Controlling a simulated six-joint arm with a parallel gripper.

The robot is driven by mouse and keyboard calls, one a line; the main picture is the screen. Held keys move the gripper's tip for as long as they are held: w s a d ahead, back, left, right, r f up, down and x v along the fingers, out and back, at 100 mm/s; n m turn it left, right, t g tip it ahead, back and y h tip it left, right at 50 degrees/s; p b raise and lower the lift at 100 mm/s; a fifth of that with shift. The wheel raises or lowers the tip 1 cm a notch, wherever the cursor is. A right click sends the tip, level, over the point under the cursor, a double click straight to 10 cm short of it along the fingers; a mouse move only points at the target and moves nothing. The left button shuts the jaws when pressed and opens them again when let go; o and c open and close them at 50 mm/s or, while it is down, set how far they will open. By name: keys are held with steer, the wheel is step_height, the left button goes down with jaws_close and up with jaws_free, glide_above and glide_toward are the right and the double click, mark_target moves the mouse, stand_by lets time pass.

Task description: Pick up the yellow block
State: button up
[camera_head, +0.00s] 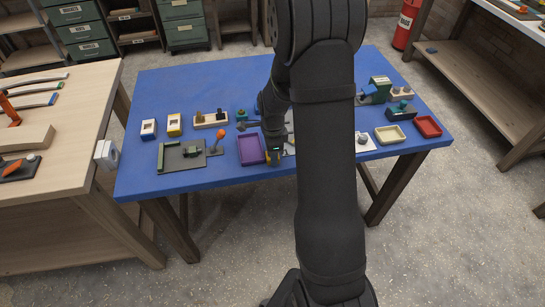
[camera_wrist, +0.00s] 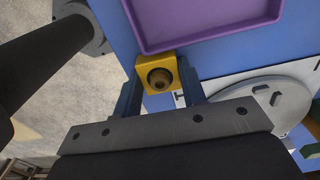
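The yellow block (camera_wrist: 143,78) has a round dark recess with a brownish centre facing the wrist camera. It lies between the fingertips of my gripper (camera_wrist: 158,77), and I see no gap on either side, so the fingers look shut on it. In the head view my gripper (camera_head: 275,158) is low at the front of the blue table, just right of the purple tray. The block is mostly hidden there. Whether it touches the tabletop I cannot tell.
The purple tray (camera_head: 251,150) is close beside my gripper. A round grey plate (camera_wrist: 270,100) lies near it in the wrist view. Red (camera_head: 428,126) and cream (camera_head: 389,134) trays lie right.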

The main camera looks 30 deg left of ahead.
steer(key=shift+c, duration=0.8)
steer(key=shift+r, duration=0.55)
steer(key=r, duration=0.3)
steer(key=shift+w+d+r, duration=0.15)
steer(key=shift+d+r, duration=0.15)
steer(key=shift+d, duration=0.05)
steer(key=w+d+r, duration=0.2)
steer(key=d+r, duration=0.4)
steer(key=d, duration=0.5)
steer(key=w+d+f+n, duration=0.3)
steer(key=w+d+f, duration=0.1)
steer(key=d, duration=0.3)
steer(key=w+d+f+n, duration=0.3)
steer(key=w+d+f, duration=0.1)
steer(key=d, duration=0.4)
steer(key=w+d+f+n, duration=0.3)
steer(key=w+d+f, duration=0.1)
steer(key=d, duration=0.3)
steer(key=shift+w+d+f, duration=0.25)
steer(key=shift+f, duration=0.65)
